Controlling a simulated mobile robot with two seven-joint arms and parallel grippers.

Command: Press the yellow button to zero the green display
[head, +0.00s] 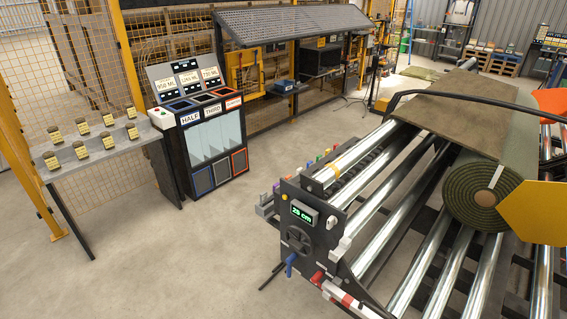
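The green display (301,212) is on the dark end panel (298,232) of the roller machine. It is lit and reads a number in cm, which looks like 29. Below the display are a round dark knob (297,240), a blue handle (290,263) and a red handle (317,277). A pale lever (332,222) is to the display's right. Neither of my grippers is in view.
A green turf roll (475,197) lies on the machine's shiny rollers (385,165), beside a yellow plate (535,214). A bin stand (206,150) and a shelf with several small jars (108,155) stand at the left. The floor (190,255) left of the machine is clear.

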